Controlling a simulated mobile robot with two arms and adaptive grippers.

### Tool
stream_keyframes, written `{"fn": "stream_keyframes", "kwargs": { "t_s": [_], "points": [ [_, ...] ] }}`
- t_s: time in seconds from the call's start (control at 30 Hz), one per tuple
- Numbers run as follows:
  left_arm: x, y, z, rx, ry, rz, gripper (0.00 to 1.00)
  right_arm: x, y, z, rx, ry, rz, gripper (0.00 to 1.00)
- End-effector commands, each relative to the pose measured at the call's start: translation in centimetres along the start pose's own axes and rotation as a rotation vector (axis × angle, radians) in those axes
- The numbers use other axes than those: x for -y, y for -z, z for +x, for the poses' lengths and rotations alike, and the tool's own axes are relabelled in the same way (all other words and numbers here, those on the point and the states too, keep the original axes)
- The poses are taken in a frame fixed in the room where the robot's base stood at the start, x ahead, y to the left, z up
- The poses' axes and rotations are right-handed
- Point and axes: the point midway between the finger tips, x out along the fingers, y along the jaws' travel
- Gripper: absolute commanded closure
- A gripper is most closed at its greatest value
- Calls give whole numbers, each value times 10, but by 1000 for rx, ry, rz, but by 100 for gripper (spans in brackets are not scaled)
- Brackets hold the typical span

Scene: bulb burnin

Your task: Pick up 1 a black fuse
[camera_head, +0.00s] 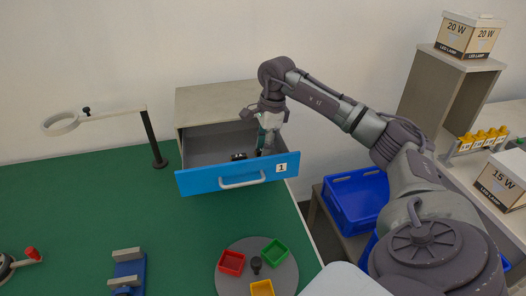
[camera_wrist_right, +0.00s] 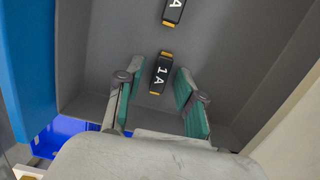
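A black fuse marked 1 A (camera_wrist_right: 161,75), with gold ends, lies on the grey floor of the open drawer (camera_head: 236,178). A second black fuse (camera_wrist_right: 173,11) lies farther up in the right wrist view, partly cut off by the frame edge. In the head view a small dark fuse (camera_head: 239,157) shows inside the drawer. My right gripper (camera_head: 266,145) reaches down into the drawer. In the right wrist view its green-padded fingers (camera_wrist_right: 158,97) are open, one on each side of the nearer fuse, with gaps between. My left gripper is in neither view.
The drawer has a blue front labelled 1 and a pale handle (camera_head: 242,181). Its walls stand close around my right gripper. A round tray with small coloured bins (camera_head: 232,263) sits on the green table. Blue crates (camera_head: 357,200) stand right of the drawer.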

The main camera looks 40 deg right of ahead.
Motion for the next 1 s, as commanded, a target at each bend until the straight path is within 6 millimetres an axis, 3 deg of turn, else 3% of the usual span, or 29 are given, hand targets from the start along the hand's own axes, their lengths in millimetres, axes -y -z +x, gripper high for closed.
{"fn": "stream_keyframes", "kwargs": {
  "t_s": [0.03, 0.2, 0.67, 0.87, 1.0],
  "points": [
    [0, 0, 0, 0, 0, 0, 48, 0, 0, 0, 0, 0, 0, 76],
    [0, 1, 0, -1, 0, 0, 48, 0, 0, 0, 0, 0, 0, 100],
    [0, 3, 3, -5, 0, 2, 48, 1, -2, -9, 2, 3, 0, 100],
    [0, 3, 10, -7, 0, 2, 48, 1, -7, -41, 4, 5, -2, 100],
    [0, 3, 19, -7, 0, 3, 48, -10, 21, -60, -2, 4, 5, 100]
  ]
}}
